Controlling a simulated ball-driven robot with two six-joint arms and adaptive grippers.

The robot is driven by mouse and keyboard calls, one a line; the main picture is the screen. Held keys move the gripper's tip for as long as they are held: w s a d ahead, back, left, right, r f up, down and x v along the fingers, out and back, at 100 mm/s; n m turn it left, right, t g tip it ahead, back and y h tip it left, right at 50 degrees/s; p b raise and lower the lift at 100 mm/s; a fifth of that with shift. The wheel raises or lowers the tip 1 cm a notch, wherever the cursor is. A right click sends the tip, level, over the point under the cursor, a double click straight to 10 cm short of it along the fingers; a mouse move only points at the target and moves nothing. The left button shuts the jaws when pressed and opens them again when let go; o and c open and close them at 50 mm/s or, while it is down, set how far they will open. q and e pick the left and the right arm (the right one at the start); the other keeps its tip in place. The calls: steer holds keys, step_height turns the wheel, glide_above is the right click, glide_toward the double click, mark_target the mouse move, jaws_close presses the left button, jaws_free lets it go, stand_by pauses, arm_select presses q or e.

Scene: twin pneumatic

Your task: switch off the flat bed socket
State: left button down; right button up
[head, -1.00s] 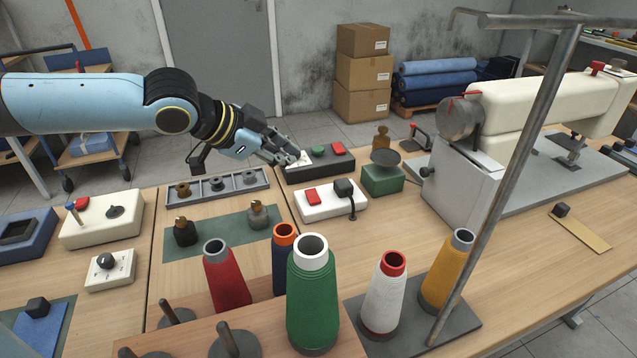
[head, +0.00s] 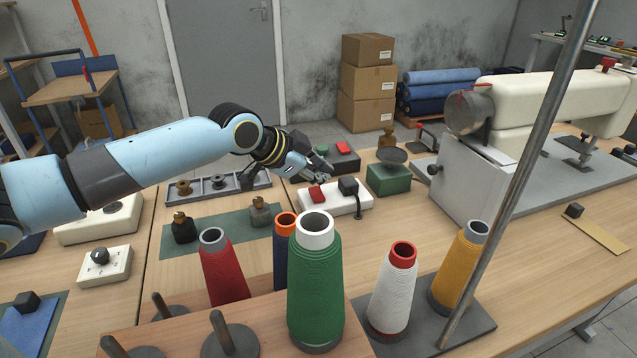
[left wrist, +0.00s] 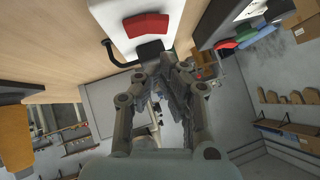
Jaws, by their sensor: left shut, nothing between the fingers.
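The white socket (head: 333,203) lies on the table with a red rocker switch (head: 316,194) on its left part and a black plug (head: 348,187) with a cable on its right part. In the left wrist view the red switch (left wrist: 146,25) and black plug (left wrist: 151,49) show at the top. My left gripper (head: 325,176) is shut and empty, just behind and above the socket, near the switch and plug. Its fingers (left wrist: 170,82) show in the left wrist view below the plug. I cannot tell whether they touch the socket. My right gripper is not in view.
A dark box (head: 346,162) with green and red buttons stands behind the socket. A green scale (head: 388,180) stands to its right, the sewing machine (head: 520,130) further right. Thread cones, including a green one (head: 315,285), stand in front. Table between cones and socket is partly clear.

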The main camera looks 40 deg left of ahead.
mark_target(317, 188)
arm_select(q)
steer(key=shift+w+a+f, duration=0.1)
steer(key=shift+a+f, duration=0.05)
steer(key=shift+f, duration=0.3)
steer(key=shift+w+a+f, duration=0.1)
steer(key=shift+a+f, duration=0.05)
steer(key=shift+f, duration=0.25)
steer(key=shift+w+a+f+b, duration=0.15)
steer(key=shift+a+f+b, duration=0.35)
steer(key=shift+b, duration=0.15)
steer(key=shift+r, duration=0.1)
steer(key=shift+d, duration=0.2)
steer(key=shift+s+d+p, duration=0.4)
steer(key=shift+d+p, duration=0.2)
steer(key=shift+p, duration=0.1)
steer(key=shift+r, duration=0.1)
